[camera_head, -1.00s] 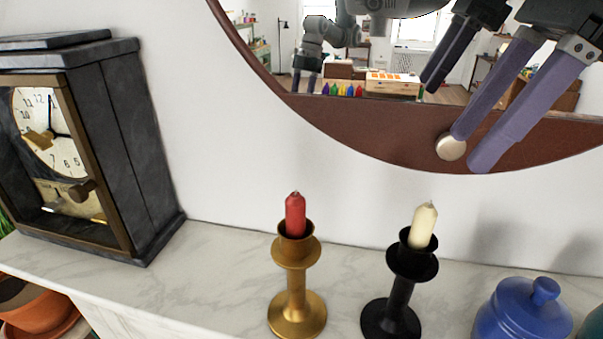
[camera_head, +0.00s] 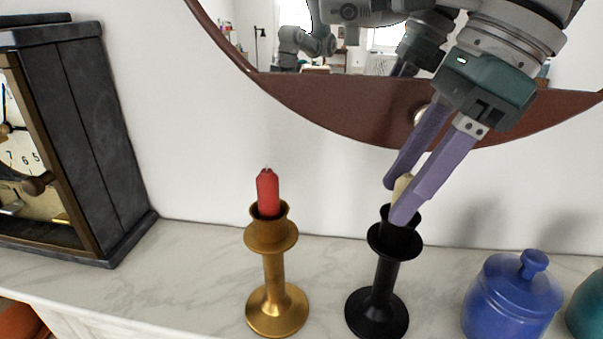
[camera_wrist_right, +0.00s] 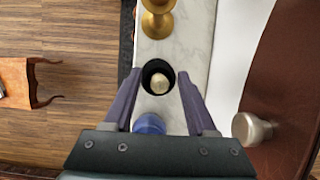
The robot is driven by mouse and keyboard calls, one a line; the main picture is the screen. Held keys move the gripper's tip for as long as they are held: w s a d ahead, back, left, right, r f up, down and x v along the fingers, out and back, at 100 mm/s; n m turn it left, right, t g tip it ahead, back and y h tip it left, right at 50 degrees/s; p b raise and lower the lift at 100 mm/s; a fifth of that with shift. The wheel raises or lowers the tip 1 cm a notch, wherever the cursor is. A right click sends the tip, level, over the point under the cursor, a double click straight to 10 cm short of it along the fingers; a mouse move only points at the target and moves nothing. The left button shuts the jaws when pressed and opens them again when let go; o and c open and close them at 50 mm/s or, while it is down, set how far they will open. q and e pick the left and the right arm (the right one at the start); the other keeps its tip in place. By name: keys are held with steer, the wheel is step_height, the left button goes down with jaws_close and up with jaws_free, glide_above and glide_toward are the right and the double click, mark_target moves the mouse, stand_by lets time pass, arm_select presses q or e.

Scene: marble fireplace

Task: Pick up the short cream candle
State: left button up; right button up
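The short cream candle (camera_head: 402,186) stands upright in the black candle holder (camera_head: 378,301) on the mantel. My right gripper (camera_head: 396,203) is open and comes down from the upper right, with its purple fingers on either side of the candle. The fingers hide most of the candle in the head view. In the right wrist view the candle (camera_wrist_right: 160,83) shows from above inside the dark holder cup (camera_wrist_right: 148,70), between the spread fingers (camera_wrist_right: 159,76). A gap shows on both sides. My left gripper is not in view.
A red candle (camera_head: 267,192) stands in a gold holder (camera_head: 275,296) to the left. A blue lidded jar (camera_head: 511,300) stands to the right, beside a teal object (camera_head: 588,305). A dark clock (camera_head: 85,130) stands at left. A round brown-framed mirror (camera_head: 330,110) hangs behind.

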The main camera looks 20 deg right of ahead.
jaws_close()
stand_by(0.5)
